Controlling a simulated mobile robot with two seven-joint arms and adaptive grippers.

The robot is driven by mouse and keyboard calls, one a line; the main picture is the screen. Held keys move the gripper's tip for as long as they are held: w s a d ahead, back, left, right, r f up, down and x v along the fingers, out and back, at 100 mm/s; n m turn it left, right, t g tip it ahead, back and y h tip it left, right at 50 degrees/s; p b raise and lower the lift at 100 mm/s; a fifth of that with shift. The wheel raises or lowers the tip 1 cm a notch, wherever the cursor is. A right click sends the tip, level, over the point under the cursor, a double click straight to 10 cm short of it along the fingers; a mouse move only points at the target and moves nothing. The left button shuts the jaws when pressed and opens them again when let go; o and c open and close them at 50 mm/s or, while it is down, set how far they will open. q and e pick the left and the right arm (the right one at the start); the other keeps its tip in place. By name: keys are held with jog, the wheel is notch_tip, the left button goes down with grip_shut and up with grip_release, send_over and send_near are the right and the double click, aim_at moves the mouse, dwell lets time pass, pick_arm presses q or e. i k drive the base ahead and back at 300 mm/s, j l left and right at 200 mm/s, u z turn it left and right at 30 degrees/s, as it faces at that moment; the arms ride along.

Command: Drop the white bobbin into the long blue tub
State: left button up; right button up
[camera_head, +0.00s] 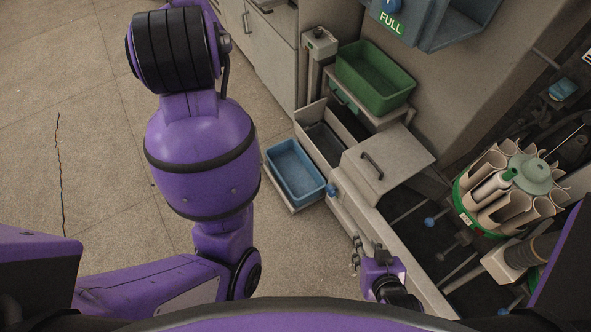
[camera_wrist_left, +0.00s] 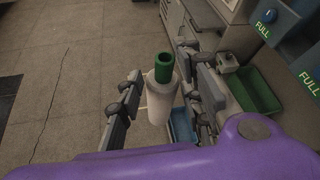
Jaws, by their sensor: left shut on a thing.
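The white bobbin (camera_wrist_left: 160,102) with a green core sticking out of its top is between the two fingers of my left gripper (camera_wrist_left: 163,98) in the left wrist view, which is shut on it. The left gripper is outside the head view. The blue tub (camera_head: 294,172) stands low beside the machine, left of the grey bin, and looks empty. Part of the tub shows in the left wrist view (camera_wrist_left: 181,126), beyond the bobbin and partly hidden by the finger. My right gripper (camera_head: 366,253) is near the machine's front edge, with its fingers apart and empty.
A green tub (camera_head: 375,78) stands on a stand behind the blue tub. A grey open bin (camera_head: 325,143) and a handled lid (camera_head: 388,158) are to its right. A carousel (camera_head: 508,192) is at the far right. Open floor (camera_head: 60,130) lies to the left.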

aim_at(302, 183)
jog(key=j+z, duration=0.4)
jog(key=j, duration=0.5)
jog(key=k+j+z, duration=0.1)
jog(key=j+z, duration=0.25)
jog(key=j, duration=0.5)
